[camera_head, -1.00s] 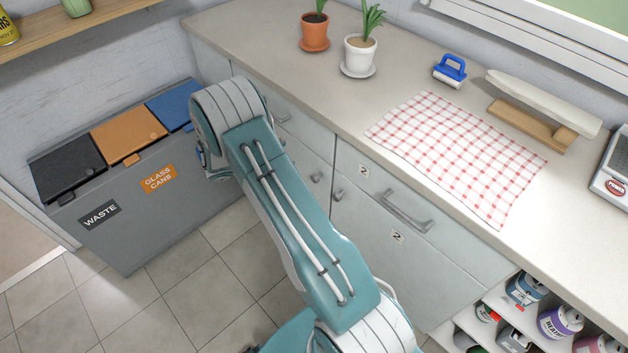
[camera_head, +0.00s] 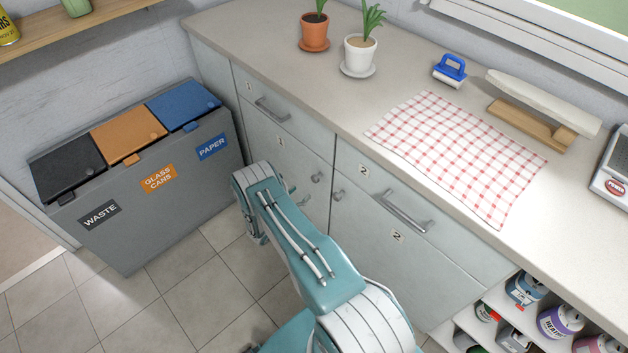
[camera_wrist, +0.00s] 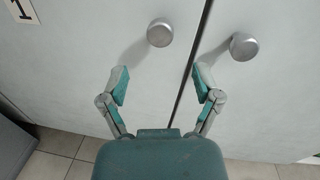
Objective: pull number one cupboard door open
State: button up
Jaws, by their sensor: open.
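The number one cupboard door (camera_head: 272,143) is pale grey and shut, below a drawer (camera_head: 259,98) also marked 1. Its round metal knob (camera_head: 316,178) sits near its right edge, and the knob also shows in the wrist view (camera_wrist: 160,32). The neighbouring number two door (camera_head: 375,235) has a matching knob (camera_head: 338,194), at right in the wrist view (camera_wrist: 244,46). My gripper (camera_wrist: 161,82) is open and empty, its fingers pointing at the door fronts. In the wrist view the left knob lies beyond the fingertips, between them sideways, untouched. My arm hides the door's lower part.
A grey waste-sorting bin (camera_head: 150,205) stands left of the cupboards. Tiled floor (camera_head: 190,270) is clear in front of it. The worktop (camera_head: 270,50) holds potted plants and a checked cloth (camera_head: 455,150). Open shelves (camera_head: 490,300) with cans are at lower right.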

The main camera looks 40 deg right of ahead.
aim_at(313, 181)
jog(key=x, duration=0.7)
jog(key=shift+d, duration=0.45)
grip_shut()
